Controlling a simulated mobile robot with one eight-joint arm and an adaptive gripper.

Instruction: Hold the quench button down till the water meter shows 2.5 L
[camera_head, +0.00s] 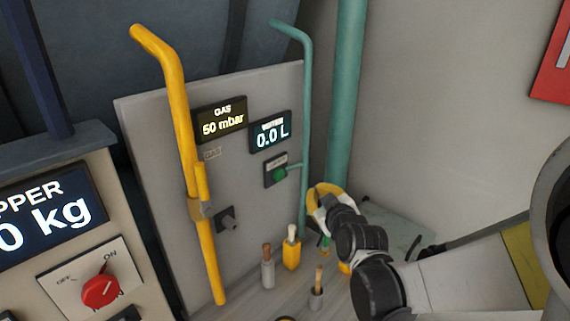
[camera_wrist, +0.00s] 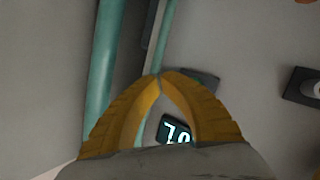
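The quench button (camera_head: 279,173) is a green round button on a small dark box on the grey panel. The water meter (camera_head: 270,132) above it reads 0.0 L; in the wrist view its display (camera_wrist: 176,130) appears upside down between my fingers. My gripper (camera_head: 321,190) has yellow fingers and is to the right of the button, apart from it. In the wrist view its fingertips (camera_wrist: 159,75) meet, with nothing held. A dark box (camera_wrist: 203,78) lies partly behind the right finger there; the button itself is hidden in that view.
A thin teal pipe (camera_head: 306,110) runs down close to the button's right, and a thick teal pipe (camera_head: 346,90) stands behind. A yellow gas pipe (camera_head: 180,110) and gas meter (camera_head: 222,119) are left. Several handled tools, including one in a yellow holder (camera_head: 291,255), stand below.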

